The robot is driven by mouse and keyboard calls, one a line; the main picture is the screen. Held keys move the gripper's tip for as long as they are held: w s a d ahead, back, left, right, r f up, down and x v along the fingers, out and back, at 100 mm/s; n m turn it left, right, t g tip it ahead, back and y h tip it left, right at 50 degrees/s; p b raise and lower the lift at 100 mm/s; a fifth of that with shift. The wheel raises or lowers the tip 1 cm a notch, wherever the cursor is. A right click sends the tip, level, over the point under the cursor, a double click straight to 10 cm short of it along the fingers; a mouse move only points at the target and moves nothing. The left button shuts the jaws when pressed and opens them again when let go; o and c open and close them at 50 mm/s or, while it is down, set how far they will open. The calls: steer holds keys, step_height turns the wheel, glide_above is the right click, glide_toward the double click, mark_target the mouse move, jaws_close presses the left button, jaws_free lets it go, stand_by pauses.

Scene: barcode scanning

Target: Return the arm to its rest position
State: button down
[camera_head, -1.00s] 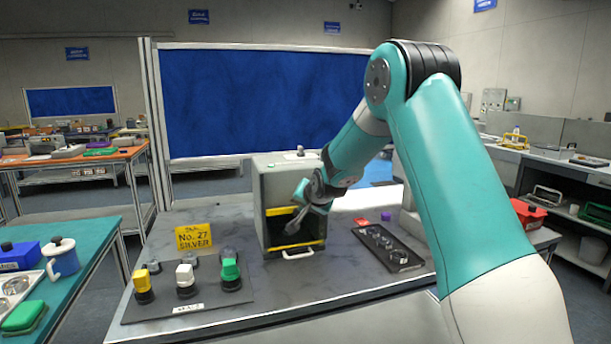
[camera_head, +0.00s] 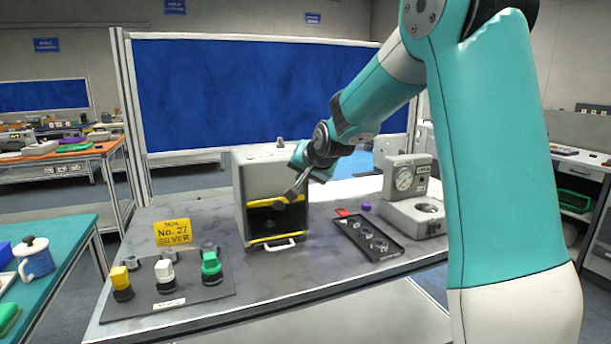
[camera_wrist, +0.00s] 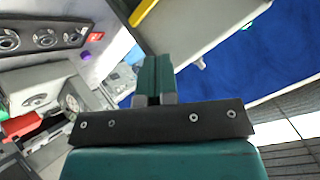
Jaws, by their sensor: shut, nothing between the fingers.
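My gripper (camera_head: 291,194) is at the end of the teal arm, in front of the upper right part of the grey box's open front. In the wrist view its two fingers (camera_wrist: 154,72) lie together, shut, with nothing between them. The grey box (camera_head: 279,163) stands on the grey table (camera_head: 330,283); it has a dark opening with yellow edges and a white handle at the bottom. I cannot tell whether the fingertips touch the box.
A black tray of small parts (camera_head: 368,238) and a grey device with a dial (camera_head: 407,190) stand right of the box. A plate with yellow, white and green-topped items (camera_head: 186,296) lies front left, by a yellow sign (camera_head: 173,232). A blue screen (camera_head: 258,95) stands behind.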

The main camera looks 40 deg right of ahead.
steer(key=shift+v, duration=0.85)
